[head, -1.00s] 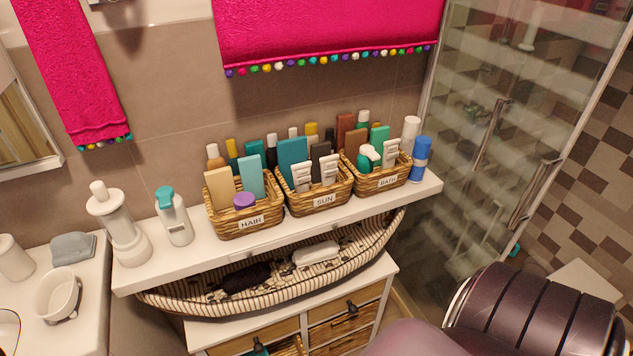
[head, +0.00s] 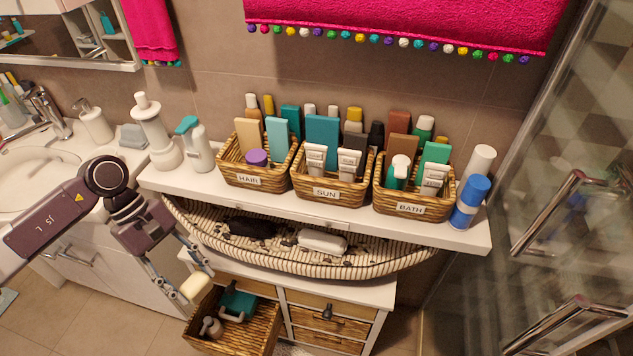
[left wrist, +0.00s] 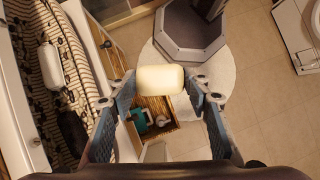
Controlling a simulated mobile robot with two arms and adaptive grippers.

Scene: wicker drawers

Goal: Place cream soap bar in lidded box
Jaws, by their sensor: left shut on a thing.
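The cream soap bar (head: 195,287) is held at the fingertips of my left gripper (head: 190,278), above the open wicker drawer (head: 262,330). In the left wrist view the bar (left wrist: 160,79) lies between the two fingers of the left gripper (left wrist: 161,92). The drawer holds a teal item (head: 238,302) and a pale bottle (head: 210,327); both also show below the soap in the left wrist view. I cannot tell whether the teal item is the lidded box; no lidded box is clearly recognisable. My right gripper is not in view.
A white shelf (head: 320,212) carries labelled baskets (head: 325,192) of bottles, with a blue can (head: 468,203) at its right end. A striped boat-shaped tray (head: 380,262) sits below it on the drawer cabinet. The sink (head: 30,172) is left, the glass shower door right. Floor is free left of the drawer.

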